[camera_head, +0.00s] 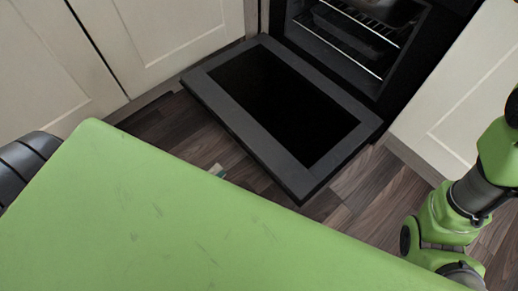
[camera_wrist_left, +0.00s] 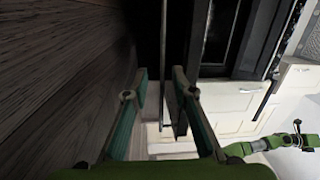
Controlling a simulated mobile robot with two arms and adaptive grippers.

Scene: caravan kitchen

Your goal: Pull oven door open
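The oven door (camera_head: 235,115) is folded down on its lower hinge in the head view. It lies about level, with its dark inner panel facing up and the oven cavity (camera_head: 352,35) uncovered behind it. My right gripper is not seen, only my right arm.
Wire racks (camera_head: 350,40) are inside the oven. Cream cabinets (camera_head: 175,35) stand left of the oven, and another cream cabinet (camera_head: 465,95) stands right. Wooden floor (camera_head: 375,195) is bare around the door's front and right side.

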